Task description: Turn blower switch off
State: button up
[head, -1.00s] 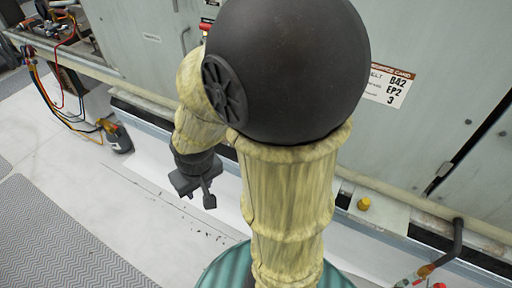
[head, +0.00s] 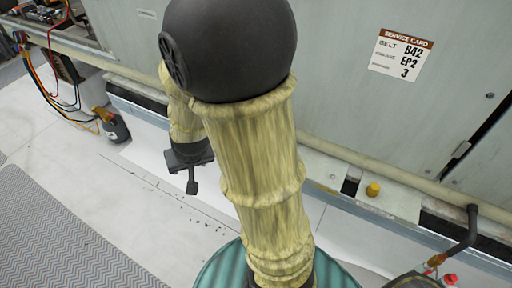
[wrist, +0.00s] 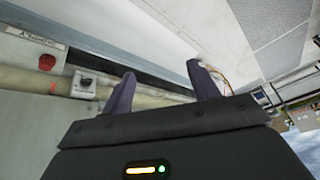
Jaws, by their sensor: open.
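My gripper (head: 191,181) hangs below my bent arm in the head view, in front of the grey unit. In the wrist view its two dark fingers (wrist: 160,76) are apart, with nothing seen between them. A small grey box with a dark rotary knob (wrist: 85,83) sits left of the fingers in the wrist view, apart from them. It may be the blower switch; its label cannot be read. A red round button (wrist: 47,62) is on a panel beside it, under a small sign. The knob cannot be made out in the head view, where my arm hides part of the unit.
A pale pipe (head: 370,163) runs along the unit's base. A yellow cap (head: 373,190) stands there. A dark bottle (head: 116,126) with coloured hoses is at left. A service card (head: 401,55) is on the unit's panel.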

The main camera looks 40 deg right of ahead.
jog(key=w+d+f+m+t+h+b, duration=0.1)
jog(key=w+d+f+m+h+b, duration=0.2)
jog(key=f+b, duration=0.35)
jog(key=w+d+f+m+t+h+b, duration=0.1)
jog(key=w+d+f+m+h+b, duration=0.15)
jog(key=d+f+b, duration=0.35)
jog(key=w+d+f+m+t+h+b, duration=0.1)
jog(key=w+d+f+m+h+b, duration=0.15)
jog(key=f+b, duration=0.45)
jog(key=s+d+f+m+g+h+b, duration=0.1)
jog(key=d+f+h+b, duration=0.3)
jog(key=h+b, duration=0.4)
jog(key=shift+s+d+m+b, duration=0.2)
jog(key=shift+d+m+b, duration=0.2)
jog(key=shift+d+m, duration=0.45)
jog(key=shift+d+f, duration=0.1)
jog(key=b+x, duration=0.4)
jog(key=x, duration=1.3)
jog(key=shift+d+r, duration=0.2)
jog(key=shift+r, duration=0.05)
